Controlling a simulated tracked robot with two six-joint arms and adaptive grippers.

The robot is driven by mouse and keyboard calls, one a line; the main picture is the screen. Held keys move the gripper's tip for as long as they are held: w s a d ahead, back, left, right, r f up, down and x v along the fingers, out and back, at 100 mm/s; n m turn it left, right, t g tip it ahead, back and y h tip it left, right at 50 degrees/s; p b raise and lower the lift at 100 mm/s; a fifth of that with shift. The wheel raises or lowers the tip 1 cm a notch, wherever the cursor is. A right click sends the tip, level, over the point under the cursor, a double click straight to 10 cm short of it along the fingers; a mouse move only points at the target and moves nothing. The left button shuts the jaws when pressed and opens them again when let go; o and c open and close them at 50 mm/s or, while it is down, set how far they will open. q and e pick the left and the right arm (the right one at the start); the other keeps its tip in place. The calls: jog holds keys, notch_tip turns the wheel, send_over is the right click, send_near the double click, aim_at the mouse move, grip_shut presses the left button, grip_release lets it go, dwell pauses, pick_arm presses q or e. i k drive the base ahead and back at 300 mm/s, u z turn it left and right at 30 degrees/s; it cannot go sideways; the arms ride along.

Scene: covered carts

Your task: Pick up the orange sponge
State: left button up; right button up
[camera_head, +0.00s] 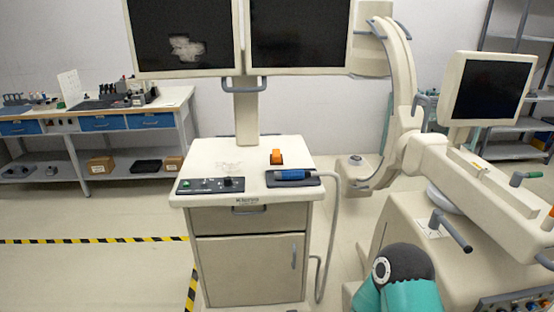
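Neither my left gripper nor my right gripper shows in the head view.
A control panel (210,186) and a blue-handled probe (292,175) with a grey hose line the cart's front edge. A double monitor (297,38) rises behind on a post. A C-arm machine (480,190) fills the right. Floor left of the cart is clear.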

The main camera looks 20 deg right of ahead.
aim_at(276, 158)
jog(key=z, duration=0.05)
jog(key=i, duration=1)
jog(key=u, duration=0.05)
